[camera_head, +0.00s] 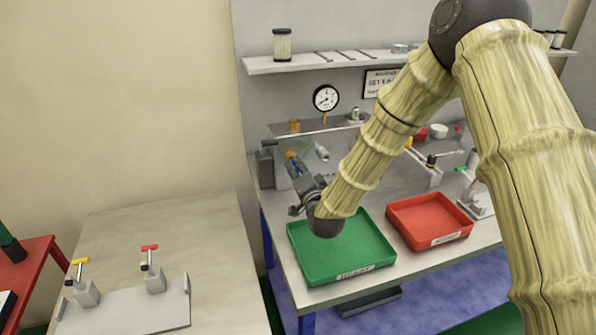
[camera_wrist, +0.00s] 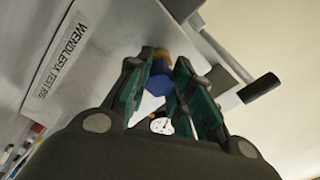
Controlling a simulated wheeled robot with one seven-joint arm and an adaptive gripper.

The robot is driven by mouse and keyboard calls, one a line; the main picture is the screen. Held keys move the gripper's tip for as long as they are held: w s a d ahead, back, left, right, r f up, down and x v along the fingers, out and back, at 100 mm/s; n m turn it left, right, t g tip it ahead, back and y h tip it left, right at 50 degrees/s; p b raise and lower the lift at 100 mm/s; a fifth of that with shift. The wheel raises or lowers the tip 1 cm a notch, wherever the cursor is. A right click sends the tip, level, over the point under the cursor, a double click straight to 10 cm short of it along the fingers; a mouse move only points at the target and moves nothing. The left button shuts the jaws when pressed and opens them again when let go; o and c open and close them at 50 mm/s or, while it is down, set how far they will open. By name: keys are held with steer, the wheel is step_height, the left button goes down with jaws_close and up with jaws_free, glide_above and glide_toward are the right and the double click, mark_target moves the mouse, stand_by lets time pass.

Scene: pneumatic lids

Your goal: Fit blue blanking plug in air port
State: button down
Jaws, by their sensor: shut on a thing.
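My gripper (camera_head: 291,164) is at the left part of the test rig (camera_head: 310,128) on the bench. In the wrist view my gripper (camera_wrist: 158,88) has its green-padded fingers shut on the blue blanking plug (camera_wrist: 158,83). The plug also shows as a small blue spot in the head view (camera_head: 294,170). A brass-coloured ring or fitting (camera_wrist: 163,55) lies directly beyond the plug, in line with it. I cannot tell whether the two touch or whether it is the air port. The fingers partly hide the plug.
A green tray (camera_head: 320,279) and a red tray (camera_head: 407,236) stand on the bench in front of the rig. A dark-handled lever (camera_wrist: 258,88) juts out beside the fingers. A pressure gauge (camera_head: 326,98) stands above the rig. A side table (camera_head: 215,235) is at left.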

steer(key=shift+w, duration=0.15)
steer(key=c, duration=1.2)
jaws_free()
steer(key=shift+b+v, duration=0.4)
steer(key=shift+v, duration=3.05)
steer(key=v, duration=1.2)
